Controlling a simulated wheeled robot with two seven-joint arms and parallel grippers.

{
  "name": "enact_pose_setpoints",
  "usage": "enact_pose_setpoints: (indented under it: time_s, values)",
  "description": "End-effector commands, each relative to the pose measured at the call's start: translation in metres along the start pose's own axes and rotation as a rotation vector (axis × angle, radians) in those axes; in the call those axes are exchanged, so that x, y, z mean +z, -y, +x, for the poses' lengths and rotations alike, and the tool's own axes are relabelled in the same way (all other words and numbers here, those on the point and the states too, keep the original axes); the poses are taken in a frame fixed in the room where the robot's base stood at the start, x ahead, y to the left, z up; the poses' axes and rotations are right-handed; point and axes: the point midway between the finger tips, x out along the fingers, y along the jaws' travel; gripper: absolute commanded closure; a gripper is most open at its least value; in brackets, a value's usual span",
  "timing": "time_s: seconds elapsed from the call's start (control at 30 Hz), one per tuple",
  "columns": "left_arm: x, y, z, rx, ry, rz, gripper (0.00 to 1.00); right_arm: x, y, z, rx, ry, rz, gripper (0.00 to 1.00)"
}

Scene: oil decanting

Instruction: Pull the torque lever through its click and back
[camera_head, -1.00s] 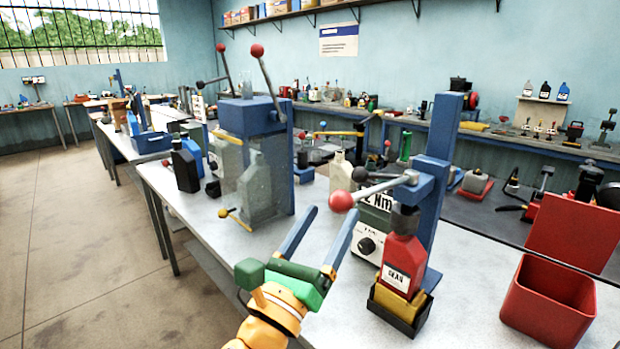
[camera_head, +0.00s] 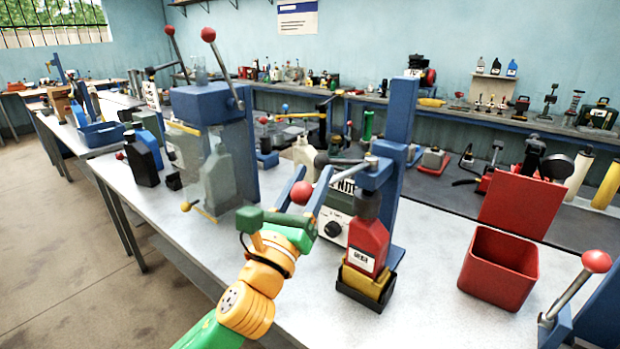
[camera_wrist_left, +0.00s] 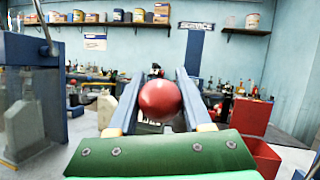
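Below the lever, a red bottle (camera_head: 368,243) with a dark cap stands upright in a yellow and black holder (camera_head: 365,285). A white display box (camera_head: 335,229) behind is partly hidden. My right gripper is out of view.
A blue press with a clear guard (camera_head: 207,105) stands left on the bench. An open red bin (camera_head: 499,268) is at the right, near another red-knobbed lever (camera_head: 596,262). The bench between the red bottle and the bin is clear.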

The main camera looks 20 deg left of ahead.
Motion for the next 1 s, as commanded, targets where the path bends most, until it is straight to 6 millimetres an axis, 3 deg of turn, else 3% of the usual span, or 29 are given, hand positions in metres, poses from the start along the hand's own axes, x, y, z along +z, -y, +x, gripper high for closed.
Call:
enact_pose_setpoints:
  time_s: [0.03,0.13,1.0]
  values:
    - [0.0001,0.0000,-0.0001,0.000,0.000,0.000,0.73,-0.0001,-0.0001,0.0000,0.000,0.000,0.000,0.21]
    - [0.0001,0.0000,-0.0001,0.000,0.000,0.000,1.00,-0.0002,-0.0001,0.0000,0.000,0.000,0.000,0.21]
    - [0.0005,-0.0002,-0.0001,0.000,0.001,0.000,1.00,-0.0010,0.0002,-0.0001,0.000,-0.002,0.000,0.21]
